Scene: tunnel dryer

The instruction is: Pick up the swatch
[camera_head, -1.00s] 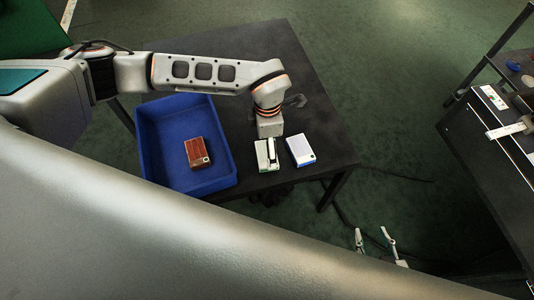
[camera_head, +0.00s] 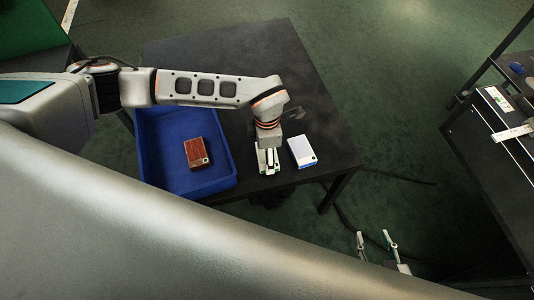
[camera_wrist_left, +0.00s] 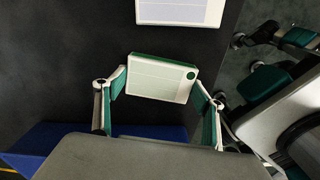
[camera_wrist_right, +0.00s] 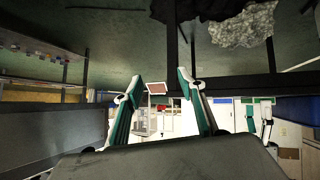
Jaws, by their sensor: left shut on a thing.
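The swatch (camera_wrist_left: 158,80), a pale block with a green edge and a dark dot at one corner, lies between the fingers of my left gripper (camera_wrist_left: 159,78) in the left wrist view. The fingers press on its two short sides. In the head view, my left gripper (camera_head: 268,166) points down over the front of the dark table, and its fingers hide most of the swatch. I cannot tell whether the swatch touches the table. My right gripper (camera_head: 377,244) is open and empty, low beyond the table's front right; its spread fingers also show in the right wrist view (camera_wrist_right: 162,80).
A white block with a blue edge (camera_head: 301,151) lies just right of the left gripper. A blue bin (camera_head: 228,152) stands to the left, holding a red-brown block (camera_head: 196,153). The back of the dark table (camera_head: 220,50) is clear. A dark bench (camera_head: 480,150) stands at the right.

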